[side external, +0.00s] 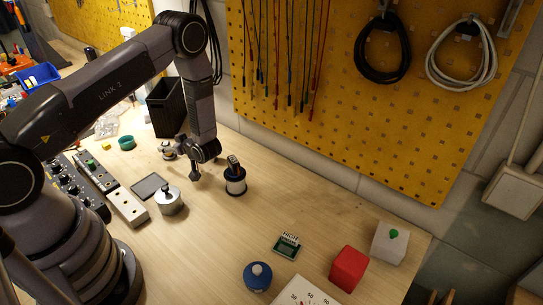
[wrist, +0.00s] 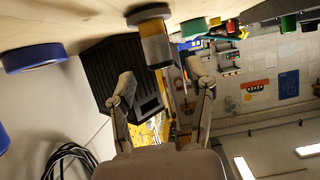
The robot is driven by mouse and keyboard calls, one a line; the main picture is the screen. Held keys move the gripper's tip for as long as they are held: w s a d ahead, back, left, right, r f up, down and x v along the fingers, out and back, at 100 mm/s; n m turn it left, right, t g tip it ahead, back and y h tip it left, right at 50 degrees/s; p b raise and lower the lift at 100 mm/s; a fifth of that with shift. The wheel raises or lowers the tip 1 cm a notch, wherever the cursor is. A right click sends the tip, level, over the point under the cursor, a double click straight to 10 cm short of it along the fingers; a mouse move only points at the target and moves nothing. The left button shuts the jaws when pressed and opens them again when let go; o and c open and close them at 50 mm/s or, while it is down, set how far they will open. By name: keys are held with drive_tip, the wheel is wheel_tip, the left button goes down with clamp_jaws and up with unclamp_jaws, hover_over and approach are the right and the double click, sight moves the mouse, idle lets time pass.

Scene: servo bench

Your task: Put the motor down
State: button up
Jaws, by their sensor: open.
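My gripper (side external: 203,167) is open and hangs low over the bench, fingers downward; in the wrist view its fingers (wrist: 164,90) are spread with nothing held. A small dark, narrow block (side external: 233,162), perhaps the motor, stands slightly tilted on a white spool with dark ends (side external: 236,182), just right of my gripper and apart from it. In the wrist view a yellow and grey upright body (wrist: 157,50) on a grey disc (wrist: 148,12) shows beyond the fingers. I cannot tell whether it is the same thing. Where the motor touches its support is too small to judge.
A black bin (side external: 164,107) stands behind my gripper. A silver cylinder with a knob (side external: 168,200) is at front left. The bench between spool and board is clear.

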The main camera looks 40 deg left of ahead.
drive_tip(key=v, duration=0.9)
drive_tip(key=shift+d, duration=0.15)
drive_tip(key=w+d+r+m+t+h, duration=0.3)
drive_tip(key=w+d+r+t+h, duration=0.35)
drive_tip(key=w+r, duration=0.45)
drive_tip(key=s+d+r+m+t+h, duration=0.1)
drive_tip(key=s+d+r+m+h, duration=0.2)
drive_tip(key=r, duration=0.5)
drive_tip(key=s+d+r+m+t+h, duration=0.1)
drive_tip(key=d+r+m+t+h, duration=0.2)
drive_tip(key=r, duration=0.4)
drive_tip(key=s+d+r+m+g+h, duration=0.35)
drive_tip(key=s+r+m, duration=0.35)
drive_tip(key=s, duration=0.6)
drive_tip(key=s+a+m+y, duration=0.1)
drive_tip(key=s, duration=0.6)
drive_tip(key=s+a+m+g+y, duration=0.1)
drive_tip(key=s+a, duration=0.1)
drive_tip(key=s, duration=0.6)
drive_tip(key=shift+s+a+r, duration=0.25)
